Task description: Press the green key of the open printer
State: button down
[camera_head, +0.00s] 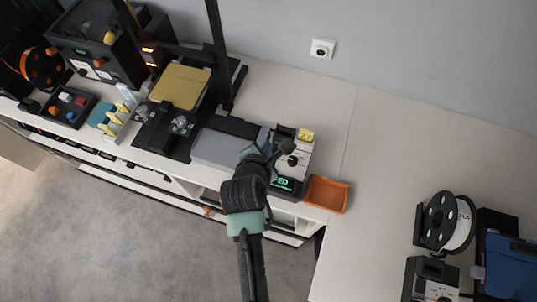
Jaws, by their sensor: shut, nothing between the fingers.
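The open printer (218,45) stands on the bench at the back left, with a dark upright frame and a yellow bed plate (180,86). A grey-and-white control box (300,160) stands to its right, with a dark knob and a green-lit panel (285,183) at its front. I cannot make out a separate green key; my arm and gripper cover part of the box's left side. My gripper (287,147) is shut and empty, over the upper part of the box. I cannot tell whether it touches it.
An orange tray (328,194) sits right of the control box. An enclosed printer (98,45), a dark tray of small coloured parts (69,106) and a spool (43,68) stand left. A white spool (461,224) stands far right.

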jog(key=shift+f, duration=0.2)
notch_tip(320, 180, down, 6)
jog(key=b, duration=0.7)
jog(key=shift+f+b, duration=0.15)
jog(key=shift+b, duration=0.2)
jog(key=shift+f+b, duration=0.55)
jog(key=shift+f, duration=0.55)
dwell(0.7)
jog(key=shift+f, duration=0.4)
jog(key=shift+f, duration=0.55)
dwell(0.5)
jog(key=shift+r, duration=0.1)
jog(key=shift+r+p, duration=0.9)
